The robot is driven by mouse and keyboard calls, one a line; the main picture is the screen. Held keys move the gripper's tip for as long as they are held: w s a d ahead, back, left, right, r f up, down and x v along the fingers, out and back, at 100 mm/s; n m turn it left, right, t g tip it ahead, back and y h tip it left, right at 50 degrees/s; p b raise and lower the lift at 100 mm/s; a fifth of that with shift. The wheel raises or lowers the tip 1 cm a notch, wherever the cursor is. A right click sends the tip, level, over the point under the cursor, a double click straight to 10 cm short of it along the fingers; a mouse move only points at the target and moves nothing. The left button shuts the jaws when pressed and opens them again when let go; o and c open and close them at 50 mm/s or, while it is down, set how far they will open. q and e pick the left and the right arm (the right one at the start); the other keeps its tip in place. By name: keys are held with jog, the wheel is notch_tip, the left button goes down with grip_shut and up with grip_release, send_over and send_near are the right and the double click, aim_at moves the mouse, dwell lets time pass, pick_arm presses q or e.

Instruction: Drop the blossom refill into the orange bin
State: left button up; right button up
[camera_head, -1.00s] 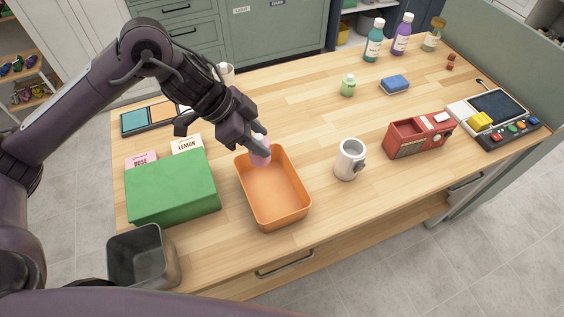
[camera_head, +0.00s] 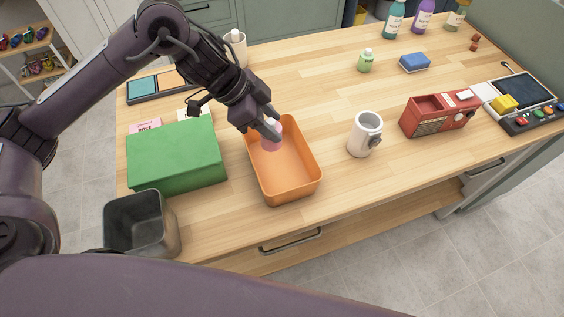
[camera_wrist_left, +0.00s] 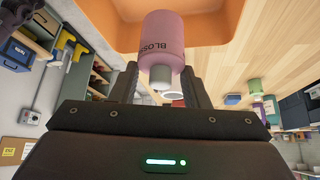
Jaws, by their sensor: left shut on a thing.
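The blossom refill (camera_head: 271,140) is a small pink bottle with a white cap. In the left wrist view the pink bottle (camera_wrist_left: 162,38) shows the letters "BLOSS". My left gripper (camera_head: 270,126) is shut on it near the cap and holds it over the far left part of the orange bin (camera_head: 290,190). The bottle's lower end appears inside the bin's outline; I cannot tell whether it touches the floor of the bin. The bin otherwise looks empty. In the left wrist view the orange bin (camera_wrist_left: 225,25) lies beyond the bottle. My right gripper is not in view.
A green box (camera_head: 175,155) with cards stands left of the bin, and a dark grey bin (camera_head: 140,225) is at the front left. A white mug (camera_head: 365,135) and a red device (camera_head: 437,113) stand to the right. The table between has free room.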

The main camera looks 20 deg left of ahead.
pick_arm(q)
jog(key=o, duration=1.1)
jog(key=shift+c, duration=0.2)
jog(key=shift+r, duration=0.1)
jog(key=v, duration=0.7)
jog(key=shift+a+r, duration=0.2)
jog(key=shift+r, duration=0.05)
